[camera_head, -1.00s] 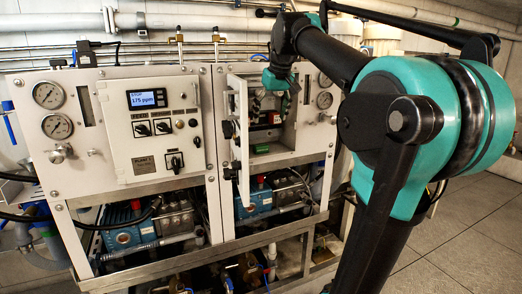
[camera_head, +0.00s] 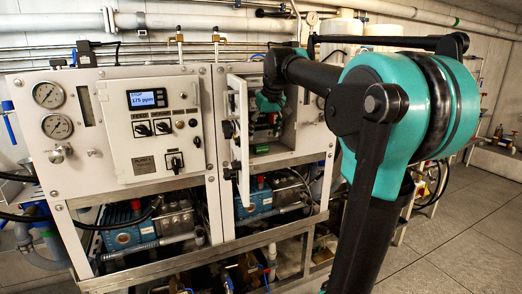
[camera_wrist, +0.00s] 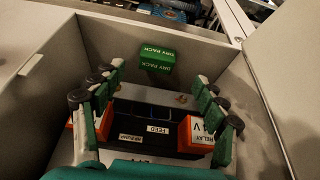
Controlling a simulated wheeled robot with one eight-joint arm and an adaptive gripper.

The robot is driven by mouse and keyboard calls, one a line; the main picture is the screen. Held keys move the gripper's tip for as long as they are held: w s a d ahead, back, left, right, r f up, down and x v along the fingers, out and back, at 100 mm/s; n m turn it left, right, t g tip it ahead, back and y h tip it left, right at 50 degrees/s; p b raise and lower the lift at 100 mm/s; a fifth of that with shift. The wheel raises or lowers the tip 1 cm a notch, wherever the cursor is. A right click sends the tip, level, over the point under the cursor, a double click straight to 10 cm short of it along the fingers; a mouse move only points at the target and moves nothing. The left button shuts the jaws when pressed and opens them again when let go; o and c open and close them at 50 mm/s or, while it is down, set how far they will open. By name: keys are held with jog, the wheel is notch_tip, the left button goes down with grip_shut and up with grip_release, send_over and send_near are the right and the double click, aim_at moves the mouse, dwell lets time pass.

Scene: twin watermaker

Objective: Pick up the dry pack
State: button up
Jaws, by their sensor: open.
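The dry pack (camera_wrist: 157,56) is a small green box with white "DRY PACK" lettering. In the wrist view it stands at the far wall of the open cabinet box, beyond my fingertips. In the head view it is a small green patch (camera_head: 262,149) low in the cabinet opening. My gripper (camera_wrist: 155,82) is open, its fingers spread left and right with nothing between the tips. The pack lies ahead, roughly between the two finger lines, and appears apart from them. In the head view, my gripper is in the cabinet opening, partly hidden by the door.
An orange relay block (camera_wrist: 197,133) is close to my right fingers; another (camera_wrist: 103,132) is by the left ones. A black labelled unit (camera_wrist: 155,130) lies between them. Cabinet walls (camera_wrist: 90,40) close in around. The open cabinet door (camera_head: 238,140) stands left of the opening.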

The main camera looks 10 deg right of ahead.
aim_at(262, 145)
jog(key=shift+d+x, duration=0.15)
jog(key=shift+x, duration=1.2)
jog(key=shift+d+x, duration=0.15)
jog(key=shift+x, duration=1.2)
jog(key=c, duration=1.2)
jog(key=shift+c, duration=0.2)
jog(key=shift+s+r, duration=0.15)
jog(key=shift+r, duration=0.45)
notch_tip(262, 145, up, 6)
jog(key=s+d, duration=0.2)
jog(key=s, duration=0.7)
jog(key=s+d, duration=0.3)
jog(key=s, duration=0.7)
